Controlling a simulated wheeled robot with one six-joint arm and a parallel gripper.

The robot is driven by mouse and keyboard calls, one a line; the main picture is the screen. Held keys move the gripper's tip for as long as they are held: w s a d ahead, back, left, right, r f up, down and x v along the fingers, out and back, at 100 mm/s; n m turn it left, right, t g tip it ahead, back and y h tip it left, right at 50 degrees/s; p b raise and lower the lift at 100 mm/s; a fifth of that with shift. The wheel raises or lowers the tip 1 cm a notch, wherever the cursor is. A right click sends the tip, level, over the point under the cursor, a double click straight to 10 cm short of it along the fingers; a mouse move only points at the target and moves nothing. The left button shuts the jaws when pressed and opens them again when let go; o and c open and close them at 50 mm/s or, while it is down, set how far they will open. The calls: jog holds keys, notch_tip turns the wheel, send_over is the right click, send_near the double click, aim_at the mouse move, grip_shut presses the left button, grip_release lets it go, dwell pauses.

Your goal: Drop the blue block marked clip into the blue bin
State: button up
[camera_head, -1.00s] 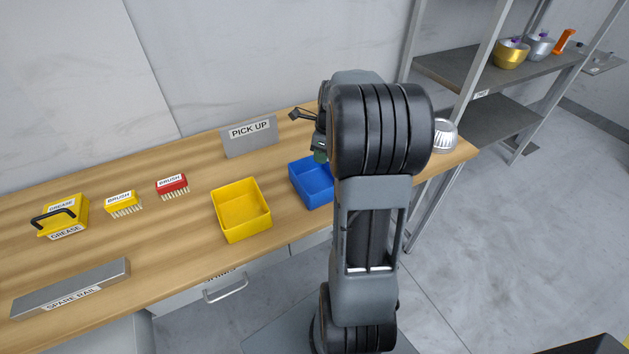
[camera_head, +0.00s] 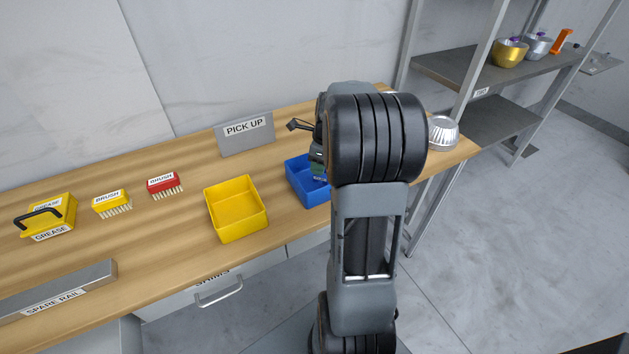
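The blue bin (camera_head: 303,188) stands on the wooden bench, right of the yellow bin, and is partly covered by my arm. My gripper (camera_head: 319,174) is over the right part of the blue bin, mostly hidden behind my arm's big dark joint. I cannot see its fingers clearly or tell whether they hold anything. I cannot make out the blue block marked clip; the bin's inside is only partly in view.
A yellow bin (camera_head: 236,209) stands left of the blue one. A PICK UP sign (camera_head: 245,136), red brush (camera_head: 165,184), yellow brush (camera_head: 112,202), grease box (camera_head: 48,218) and spare rail (camera_head: 55,290) are on the bench (camera_head: 160,240). A silver ribbed cup (camera_head: 442,133) stands right of my arm.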

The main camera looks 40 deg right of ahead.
jog(key=shift+o, duration=1.1)
notch_tip(320, 180, up, 14)
jog(key=s+d, duration=0.1)
jog(key=shift+s+f+p, duration=0.15)
jog(key=shift+s+p, duration=0.15)
jog(key=shift+p, duration=0.15)
jog(key=shift+d, duration=0.1)
jog(key=s+a+f+n, duration=0.2)
jog(key=s+a+n, duration=0.1)
jog(key=a+n, duration=0.4)
jog(key=s+a+f+n+t+p, duration=0.1)
jog(key=s+a+f+n, duration=0.1)
jog(key=s+a+n, duration=0.2)
jog(key=s+a+f+n+t, duration=0.1)
jog(key=s+a+n, duration=0.3)
jog(key=a+n, duration=0.7)
jog(key=f+n, duration=0.1)
jog(key=n, duration=0.6)
jog(key=shift+h, duration=0.4)
